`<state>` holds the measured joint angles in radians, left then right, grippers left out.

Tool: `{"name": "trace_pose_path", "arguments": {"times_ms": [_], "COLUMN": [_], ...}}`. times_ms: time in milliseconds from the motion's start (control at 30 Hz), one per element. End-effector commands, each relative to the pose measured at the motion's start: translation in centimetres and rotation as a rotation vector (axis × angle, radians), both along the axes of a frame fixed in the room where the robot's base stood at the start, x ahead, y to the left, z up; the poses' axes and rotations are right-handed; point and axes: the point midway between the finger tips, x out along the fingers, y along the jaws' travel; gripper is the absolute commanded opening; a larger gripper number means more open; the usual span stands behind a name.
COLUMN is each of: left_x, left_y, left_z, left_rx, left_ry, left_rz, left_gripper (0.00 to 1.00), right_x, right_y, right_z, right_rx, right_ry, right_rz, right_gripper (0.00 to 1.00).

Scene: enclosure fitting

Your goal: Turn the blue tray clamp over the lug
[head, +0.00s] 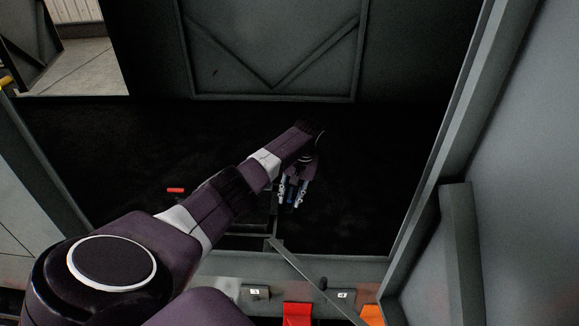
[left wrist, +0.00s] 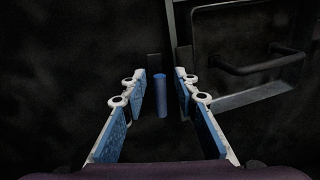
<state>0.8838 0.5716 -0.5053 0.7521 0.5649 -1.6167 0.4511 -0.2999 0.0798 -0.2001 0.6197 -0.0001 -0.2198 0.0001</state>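The blue tray clamp (left wrist: 161,96) shows in the left wrist view as a slim upright blue bar. It lies between the fingertips of my left gripper (left wrist: 161,88), with a dark gap on each side. The gripper is open, and its fingers have blue inner pads. In the head view my left gripper (head: 294,190) reaches down inside the dark enclosure, and a bit of blue shows between its fingers. I cannot make out the lug. My right gripper is in neither view.
A tray frame with a dark handle (left wrist: 262,66) stands to the right in the left wrist view. A red piece (head: 175,190) lies left of my arm. The enclosure's front edge carries numbered labels (head: 342,295), a red tab (head: 297,314) and an orange tab (head: 372,315). Grey walls (head: 440,130) bound the right.

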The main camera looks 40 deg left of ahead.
Motion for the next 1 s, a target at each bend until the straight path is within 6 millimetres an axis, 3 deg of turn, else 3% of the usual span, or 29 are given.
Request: {"name": "trace_pose_path", "arguments": {"times_ms": [133, 400, 667, 1000], "left_x": [-0.13, -0.13, -0.13, -0.16], "left_y": [0.19, 0.22, 0.21, 0.25], "left_z": [-1.20, -1.39, -1.36, -1.26], "left_rx": [0.001, 0.000, 0.001, 0.001], "left_ry": [0.001, -0.001, -0.001, 0.000], "left_rz": [-0.001, -0.001, -0.001, -0.015], "left_gripper": [0.28, 0.28, 0.01, 0.00], "right_x": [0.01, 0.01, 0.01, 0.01], "right_y": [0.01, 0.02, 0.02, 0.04], "right_z": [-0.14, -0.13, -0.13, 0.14], "right_rx": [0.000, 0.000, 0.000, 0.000], "right_ry": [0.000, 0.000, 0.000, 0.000], "right_rz": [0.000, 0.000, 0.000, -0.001], "right_gripper": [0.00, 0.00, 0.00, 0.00]}}
